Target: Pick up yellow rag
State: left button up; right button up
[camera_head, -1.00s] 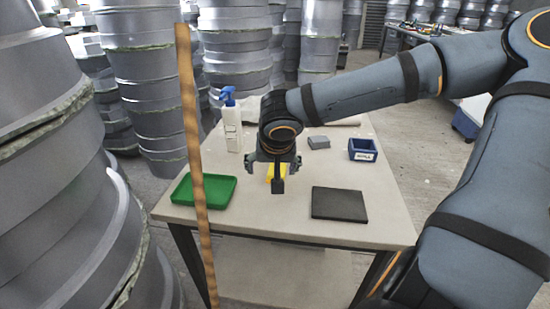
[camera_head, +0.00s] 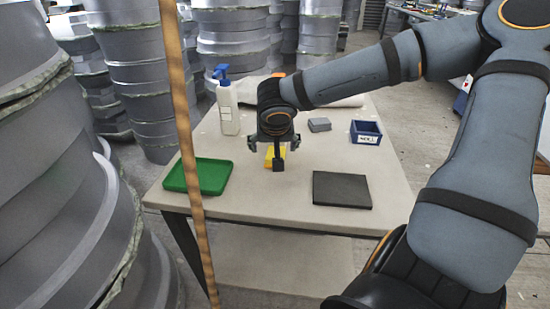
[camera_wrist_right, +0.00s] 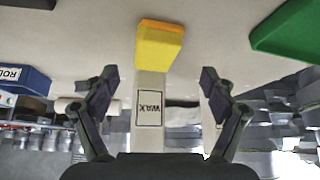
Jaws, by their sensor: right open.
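The yellow rag (camera_head: 269,155) lies on the table, partly hidden behind my right gripper in the head view. In the right wrist view it is a small folded yellow block (camera_wrist_right: 160,42), ahead of the fingertips and centred between them. My right gripper (camera_head: 272,144) is open and empty, with its fingers spread; it also shows in the right wrist view (camera_wrist_right: 158,80). The rag is not between the fingers. My left gripper is not in view.
On the table (camera_head: 270,205) are a green tray (camera_head: 198,176), a dark flat pad (camera_head: 342,189), a white spray bottle (camera_head: 228,110), a grey block (camera_head: 319,124) and a blue bin (camera_head: 366,132). A wooden strip (camera_head: 183,130) stands in front at left. Stacked grey moulds (camera_head: 60,200) crowd the left.

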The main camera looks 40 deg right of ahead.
aim_at(270, 152)
jog(key=f, duration=0.1)
jog(key=d+f+b, duration=0.1)
jog(key=shift+w+f, duration=0.2)
jog(key=shift+f, duration=0.15)
jog(key=shift+w+d+f, duration=0.25)
jog(key=shift+d+f, duration=0.1)
jog(key=shift+f, duration=0.15)
jog(key=shift+w+f, duration=0.15)
jog(key=shift+w, duration=0.1)
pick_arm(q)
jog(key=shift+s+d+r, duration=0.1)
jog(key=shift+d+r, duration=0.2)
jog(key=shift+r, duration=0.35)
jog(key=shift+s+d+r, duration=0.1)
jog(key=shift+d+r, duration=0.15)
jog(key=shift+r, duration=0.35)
pick_arm(e)
jog(key=shift+c, duration=0.3)
jog(key=c, duration=1.3)
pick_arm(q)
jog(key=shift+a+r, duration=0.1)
pick_arm(e)
jog(key=shift+d, duration=0.1)
